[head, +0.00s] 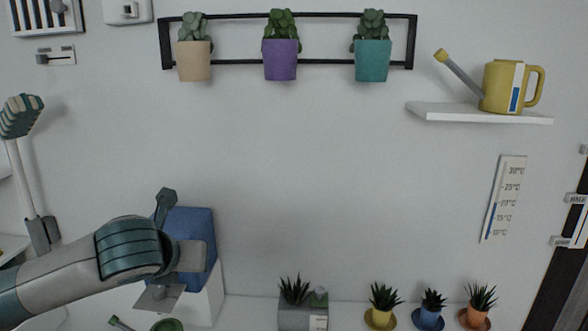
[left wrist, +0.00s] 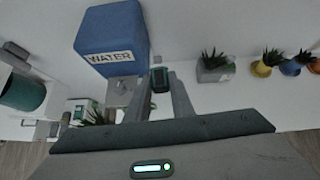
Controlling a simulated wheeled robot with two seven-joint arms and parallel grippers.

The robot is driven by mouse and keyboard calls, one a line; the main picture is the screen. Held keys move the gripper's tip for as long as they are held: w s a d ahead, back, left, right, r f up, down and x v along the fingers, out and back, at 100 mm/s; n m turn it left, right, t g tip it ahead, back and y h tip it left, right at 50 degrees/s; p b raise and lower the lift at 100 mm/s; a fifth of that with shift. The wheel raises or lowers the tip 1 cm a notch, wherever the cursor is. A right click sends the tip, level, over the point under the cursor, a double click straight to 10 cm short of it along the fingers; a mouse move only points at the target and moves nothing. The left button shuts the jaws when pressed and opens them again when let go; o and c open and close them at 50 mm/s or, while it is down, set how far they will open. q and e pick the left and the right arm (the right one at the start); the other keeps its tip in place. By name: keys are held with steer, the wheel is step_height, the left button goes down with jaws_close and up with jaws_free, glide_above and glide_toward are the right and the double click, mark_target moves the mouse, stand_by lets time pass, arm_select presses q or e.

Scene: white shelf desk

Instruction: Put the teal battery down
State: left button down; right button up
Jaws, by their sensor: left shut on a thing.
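In the left wrist view the teal battery (left wrist: 160,79) is a small dark block with a teal top. It sits between the fingertips of my left gripper (left wrist: 158,88), which is shut on it and holds it up. The blue water box lies beyond the battery and to its left in this view. In the head view my left arm reaches in from the left in front of the blue box. My wrist hides the fingertips and the battery there. My right gripper is in neither view.
The blue water box (head: 203,222) stands on a white block (head: 207,298); its label shows in the wrist view (left wrist: 110,57). A grey planter (head: 303,315) and several small potted plants line the wall to the right. A yellow watering can (head: 503,85) stands on a wall shelf (head: 480,113).

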arm_select(q)
steer(key=shift+f, duration=0.1)
stand_by(0.4)
step_height(320, 180, down, 10)
steer(key=s, duration=0.2)
steer(key=shift+s+r, duration=0.25)
steer(key=shift+s, duration=0.05)
